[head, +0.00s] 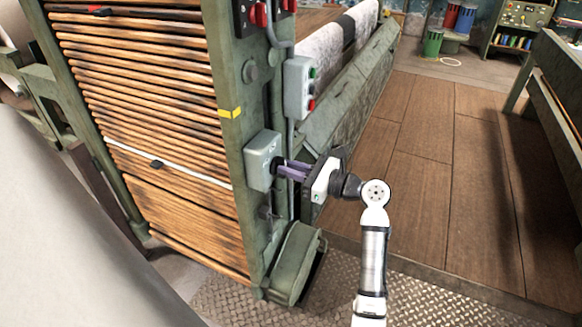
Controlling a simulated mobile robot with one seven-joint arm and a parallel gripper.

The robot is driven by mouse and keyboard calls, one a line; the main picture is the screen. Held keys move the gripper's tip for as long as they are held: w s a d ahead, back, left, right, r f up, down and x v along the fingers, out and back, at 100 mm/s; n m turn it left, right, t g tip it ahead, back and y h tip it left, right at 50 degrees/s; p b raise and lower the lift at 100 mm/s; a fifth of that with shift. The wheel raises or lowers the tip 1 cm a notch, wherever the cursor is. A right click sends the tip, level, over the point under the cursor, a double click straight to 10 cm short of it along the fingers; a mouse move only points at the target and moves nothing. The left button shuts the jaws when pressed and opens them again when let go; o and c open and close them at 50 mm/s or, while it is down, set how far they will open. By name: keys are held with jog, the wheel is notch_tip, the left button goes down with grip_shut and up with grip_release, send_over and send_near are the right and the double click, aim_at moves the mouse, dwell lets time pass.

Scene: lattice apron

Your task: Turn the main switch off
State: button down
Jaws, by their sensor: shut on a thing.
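The main switch appears to be the grey box (262,160) on the green machine post, with a dark knob (277,168) on its right side. My gripper (282,169) reaches in from the right, its purple fingers level with the box. The fingers are shut on the dark knob, which they partly hide. The knob's exact turn angle is too small to tell.
Above the box is a grey control box (298,88) with green and red buttons. Red knobs (260,14) sit higher on the post. A green pedal-like housing (295,265) is below. Wooden floor (440,180) lies clear to the right; a bench (560,90) stands beyond.

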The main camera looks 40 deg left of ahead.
jog(key=shift+s+d+f+n+b, duration=0.15)
jog(key=shift+n+b, duration=0.6)
jog(key=shift+n, duration=2.1)
jog(key=shift+s+a+f+n+b, duration=0.1)
jog(key=shift+n+b, duration=0.7)
jog(key=shift+n, duration=2)
jog(key=shift+s+d+f+n+b, duration=0.15)
jog(key=shift+n+b, duration=0.6)
jog(key=shift+n, duration=2.1)
jog(key=shift+a, duration=0.1)
jog(key=shift+w, duration=0.1)
jog(key=c, duration=1.5)
grip_release()
jog(key=shift+o, duration=0.2)
jog(key=b+v, duration=0.1)
jog(key=v, duration=1.3)
jog(key=shift+b, duration=0.4)
jog(key=shift+a+r, duration=0.1)
jog(key=shift+a, duration=0.05)
